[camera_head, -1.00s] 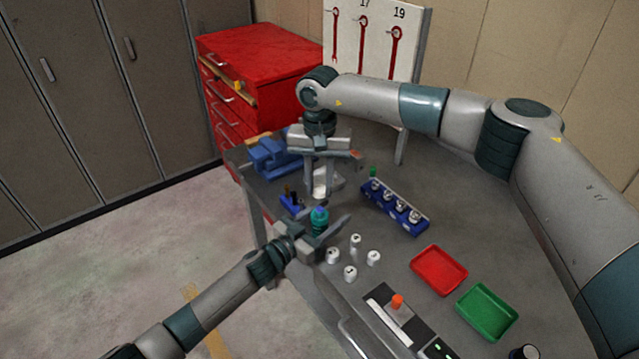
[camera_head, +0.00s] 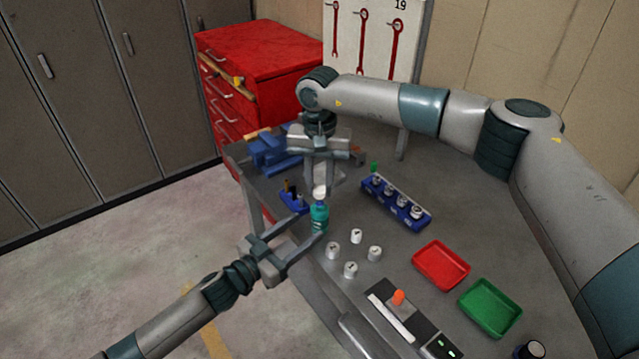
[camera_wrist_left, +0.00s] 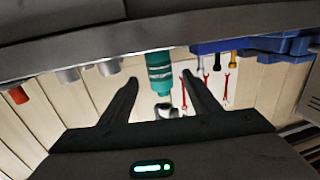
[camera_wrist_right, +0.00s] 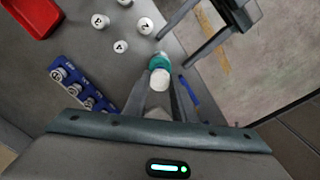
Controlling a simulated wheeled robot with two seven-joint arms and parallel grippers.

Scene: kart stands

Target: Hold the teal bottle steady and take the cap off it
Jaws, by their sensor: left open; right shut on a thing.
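The teal bottle (camera_head: 319,216) stands upright near the table's left edge. My right gripper (camera_head: 321,187) points down above it, shut on the white cap (camera_head: 320,193). In the right wrist view the cap (camera_wrist_right: 160,79) covers part of the bottle (camera_wrist_right: 159,62). My left gripper (camera_head: 290,242) is open and empty, off the table edge at the lower left, apart from the bottle. In the left wrist view the bottle (camera_wrist_left: 158,68) shows beyond and between the open fingers.
Several white cylinders (camera_head: 350,269) stand right of the bottle. A blue rack (camera_head: 397,203) lies farther right and a small blue holder (camera_head: 292,202) to the left. Red (camera_head: 441,265) and green (camera_head: 490,307) trays and a control panel (camera_head: 403,316) are at the front right.

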